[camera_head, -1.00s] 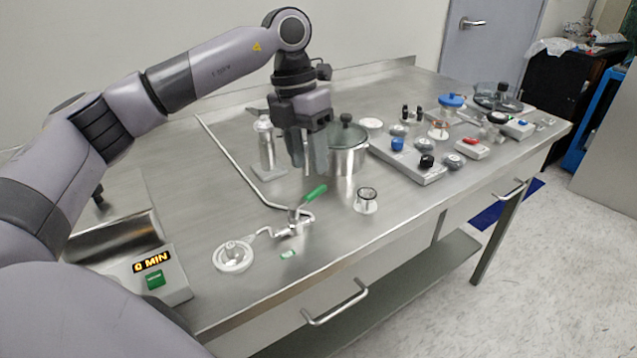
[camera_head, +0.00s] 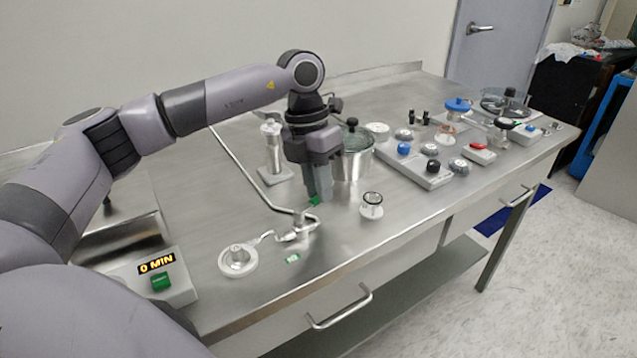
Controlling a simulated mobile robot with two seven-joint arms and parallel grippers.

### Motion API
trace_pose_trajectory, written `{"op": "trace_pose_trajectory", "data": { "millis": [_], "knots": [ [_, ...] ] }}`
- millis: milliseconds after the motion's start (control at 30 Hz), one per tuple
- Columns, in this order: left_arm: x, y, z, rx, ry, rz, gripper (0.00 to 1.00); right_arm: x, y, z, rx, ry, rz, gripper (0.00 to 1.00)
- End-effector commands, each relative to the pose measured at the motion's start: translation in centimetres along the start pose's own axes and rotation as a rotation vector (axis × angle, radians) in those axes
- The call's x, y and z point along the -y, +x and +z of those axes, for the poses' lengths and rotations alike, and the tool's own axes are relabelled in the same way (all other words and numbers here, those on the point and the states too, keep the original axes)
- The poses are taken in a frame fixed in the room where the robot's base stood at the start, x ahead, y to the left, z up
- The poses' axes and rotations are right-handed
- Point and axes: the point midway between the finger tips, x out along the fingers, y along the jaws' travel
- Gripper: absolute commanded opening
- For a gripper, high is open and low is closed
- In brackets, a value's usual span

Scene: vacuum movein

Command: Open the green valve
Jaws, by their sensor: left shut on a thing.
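The green valve handle (camera_head: 314,201) sits on a small metal valve (camera_head: 297,230) on the steel table. Only a small green part of the handle shows; the rest is hidden by the fingers. My left gripper (camera_head: 320,190) points down over the valve and is shut on the green handle. A thin pipe joins the valve to a round white fitting (camera_head: 238,260) at its left. My right gripper is not in view.
A metal pot (camera_head: 355,160) stands just behind my left gripper, with a metal cylinder (camera_head: 272,145) at its left. A small clear-topped gauge (camera_head: 372,204) is to the right. A button box (camera_head: 160,279) stands at the front left. Knob panels (camera_head: 415,165) fill the right side.

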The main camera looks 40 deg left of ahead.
Motion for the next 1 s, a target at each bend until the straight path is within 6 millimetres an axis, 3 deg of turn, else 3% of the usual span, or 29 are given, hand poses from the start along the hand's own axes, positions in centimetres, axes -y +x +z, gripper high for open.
{"op": "trace_pose_trajectory", "data": {
  "millis": [400,733,767,800,833,1000],
  "knots": [
    [1.5,0.1,0.0,-0.051,0.260,-0.001,0.00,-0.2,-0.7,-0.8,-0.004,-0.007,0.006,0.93],
    [1.5,0.2,0.0,-0.053,0.278,0.000,0.00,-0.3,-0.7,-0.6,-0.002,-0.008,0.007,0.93],
    [1.5,0.2,0.0,-0.053,0.278,0.000,0.22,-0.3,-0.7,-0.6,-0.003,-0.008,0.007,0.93],
    [1.5,0.2,0.0,-0.053,0.278,0.000,0.35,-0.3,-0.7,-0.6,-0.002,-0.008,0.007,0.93],
    [1.5,0.2,0.0,-0.053,0.277,0.000,0.41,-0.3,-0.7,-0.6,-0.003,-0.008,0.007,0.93],
    [1.5,0.2,0.0,-0.053,0.276,0.000,0.41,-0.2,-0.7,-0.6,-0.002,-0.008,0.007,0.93]
  ]
}}
